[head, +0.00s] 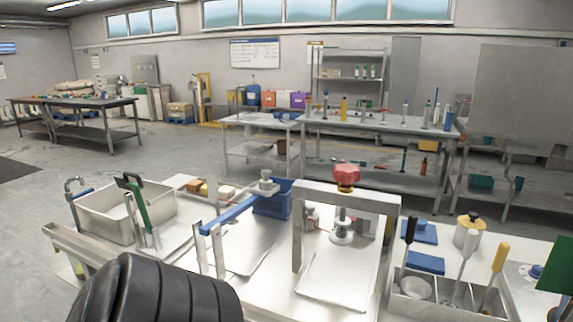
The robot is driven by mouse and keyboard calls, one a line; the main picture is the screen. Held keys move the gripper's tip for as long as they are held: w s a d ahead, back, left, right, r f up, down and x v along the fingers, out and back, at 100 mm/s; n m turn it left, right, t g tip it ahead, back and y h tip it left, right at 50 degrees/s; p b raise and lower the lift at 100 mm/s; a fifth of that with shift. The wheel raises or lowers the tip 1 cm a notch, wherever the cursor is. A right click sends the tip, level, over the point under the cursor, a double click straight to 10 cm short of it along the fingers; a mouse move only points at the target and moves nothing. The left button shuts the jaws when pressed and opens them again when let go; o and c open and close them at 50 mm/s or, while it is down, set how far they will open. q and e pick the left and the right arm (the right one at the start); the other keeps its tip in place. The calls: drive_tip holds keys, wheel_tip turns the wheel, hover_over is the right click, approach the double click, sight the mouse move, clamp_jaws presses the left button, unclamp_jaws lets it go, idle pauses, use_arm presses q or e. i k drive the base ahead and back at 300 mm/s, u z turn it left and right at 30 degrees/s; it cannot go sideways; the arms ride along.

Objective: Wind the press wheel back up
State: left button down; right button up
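The press has a pale grey arch frame (302,232) standing on the white worktable in the middle right. Its red press wheel (346,174) sits on top of the crossbar. Below the crossbar a short screw ends in a round metal press plate (343,238), which hangs above a flat metal tray (335,285). A gap shows between the plate and the tray. Neither of my grippers is in view, and nothing touches the wheel.
A blue lever (230,214) and blue bin (272,199) stand left of the press. A metal basin (100,214) is farther left. A grey tool caddy (445,292) with upright tools stands to the right. A black ribbed form fills the lower left.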

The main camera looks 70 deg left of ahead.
sight(346, 174)
drive_tip(key=u, duration=1.75)
drive_tip(key=k, duration=1.3)
drive_tip(key=u, duration=0.95)
drive_tip(key=i, duration=1.65)
drive_tip(key=z, duration=0.55)
